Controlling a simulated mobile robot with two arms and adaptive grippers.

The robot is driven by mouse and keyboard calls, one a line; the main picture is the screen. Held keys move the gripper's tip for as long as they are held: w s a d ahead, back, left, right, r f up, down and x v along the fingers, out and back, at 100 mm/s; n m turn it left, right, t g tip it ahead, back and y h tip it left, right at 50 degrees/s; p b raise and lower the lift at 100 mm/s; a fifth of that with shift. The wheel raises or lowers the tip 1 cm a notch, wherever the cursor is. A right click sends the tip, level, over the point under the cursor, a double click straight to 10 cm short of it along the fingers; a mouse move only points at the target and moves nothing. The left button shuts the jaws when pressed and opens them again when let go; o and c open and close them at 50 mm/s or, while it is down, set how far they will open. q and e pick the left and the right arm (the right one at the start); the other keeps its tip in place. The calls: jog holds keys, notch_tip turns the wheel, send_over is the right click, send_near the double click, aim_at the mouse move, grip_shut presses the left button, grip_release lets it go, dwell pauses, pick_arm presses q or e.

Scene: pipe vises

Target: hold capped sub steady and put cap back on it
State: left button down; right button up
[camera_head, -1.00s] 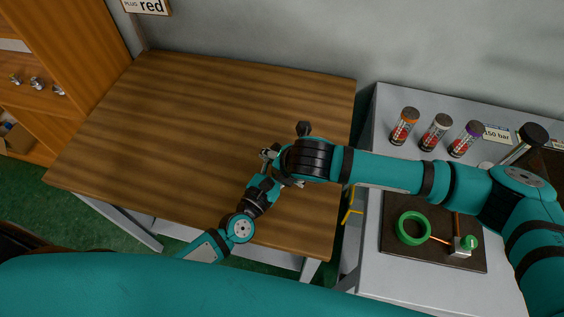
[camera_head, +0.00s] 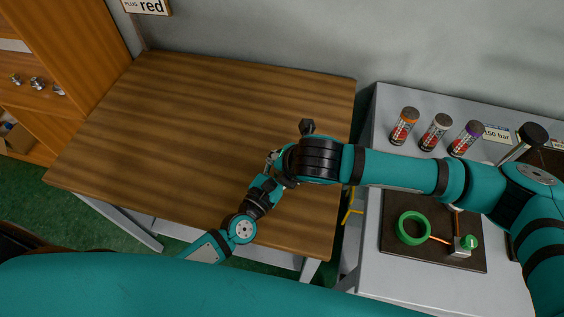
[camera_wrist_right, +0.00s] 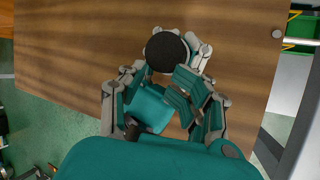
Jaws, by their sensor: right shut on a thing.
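My right gripper (camera_wrist_right: 165,75) has its linked fingers closed in around a round black part (camera_wrist_right: 167,50), with a teal body (camera_wrist_right: 150,108) beside it. I cannot tell whether the black part is the cap or an end of the capped sub. In the head view a dark knob (camera_head: 306,127) sticks out past my right wrist, over the table. My left gripper (camera_head: 273,160) reaches up from below to the same spot. Its fingers are mostly hidden behind my right wrist, so its grip and the fit between cap and sub cannot be seen.
The wooden table (camera_head: 190,120) is clear to the left. On the grey bench (camera_head: 372,235) at right stand several labelled cylinders (camera_head: 435,132) and a dark mat (camera_head: 400,258) with a green ring (camera_head: 413,228). My right arm crosses above this bench.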

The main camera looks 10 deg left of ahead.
jog(key=o, duration=0.6)
jog(key=shift+w+d+f, duration=0.15)
jog(key=shift+w+d, duration=0.3)
jog(key=shift+o, duration=1.4)
jog(key=w, duration=0.1)
jog(key=w+d, duration=0.1)
jog(key=shift+w+d+r+t+h, duration=0.15)
jog(key=shift+w+r+t+h, duration=0.15)
jog(key=shift+w+r, duration=0.1)
jog(key=r+n+g+h, duration=0.1)
jog(key=r+n, duration=0.1)
jog(key=n, duration=0.1)
jog(key=a+r+n+g+h, duration=0.1)
jog(key=r+n+g, duration=0.1)
jog(key=n, duration=0.1)
jog(key=a+r+n+g+h, duration=0.1)
jog(key=r+n, duration=0.1)
jog(key=n, duration=0.2)
jog(key=shift+w+a+g+h, duration=0.15)
jog(key=shift+a+g+h, duration=0.15)
jog(key=shift+g, duration=0.1)
jog(key=shift+s+r+n+g, duration=0.35)
jog(key=shift+r+n+g, duration=0.1)
jog(key=shift+n, duration=0.35)
jog(key=shift+a+f, duration=0.1)
jog(key=shift+f, duration=3.95)
